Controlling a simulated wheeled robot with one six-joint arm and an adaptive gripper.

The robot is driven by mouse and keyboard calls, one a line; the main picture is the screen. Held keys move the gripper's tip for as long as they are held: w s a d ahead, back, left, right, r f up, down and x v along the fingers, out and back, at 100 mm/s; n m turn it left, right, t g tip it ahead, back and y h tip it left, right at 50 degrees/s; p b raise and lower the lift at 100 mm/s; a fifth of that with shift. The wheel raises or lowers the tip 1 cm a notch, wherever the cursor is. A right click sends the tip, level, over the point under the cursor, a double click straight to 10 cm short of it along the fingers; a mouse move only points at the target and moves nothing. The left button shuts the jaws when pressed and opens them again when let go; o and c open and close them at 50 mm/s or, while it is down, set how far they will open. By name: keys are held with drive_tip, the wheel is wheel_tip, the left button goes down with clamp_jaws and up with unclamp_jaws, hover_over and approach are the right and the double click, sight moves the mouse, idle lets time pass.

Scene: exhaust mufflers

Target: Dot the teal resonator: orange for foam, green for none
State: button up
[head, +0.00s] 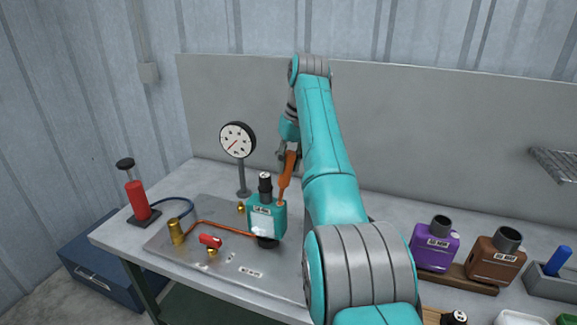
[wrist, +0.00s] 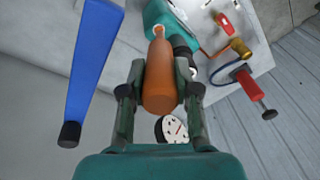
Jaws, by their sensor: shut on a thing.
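The teal resonator (head: 254,222) stands on the metal plate with a dark-capped neck on top; it shows at the top of the wrist view (wrist: 160,14).
The pressure gauge (head: 237,140) stands behind the plate (head: 226,268). A red valve handle (head: 210,241), brass fitting (head: 177,232) and red pump (head: 137,197) are left. Purple (head: 434,249) and brown (head: 494,262) mufflers stand right, beside a blue marker (head: 558,260) in a grey holder.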

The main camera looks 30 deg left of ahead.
drive_tip(key=shift+r, duration=3)
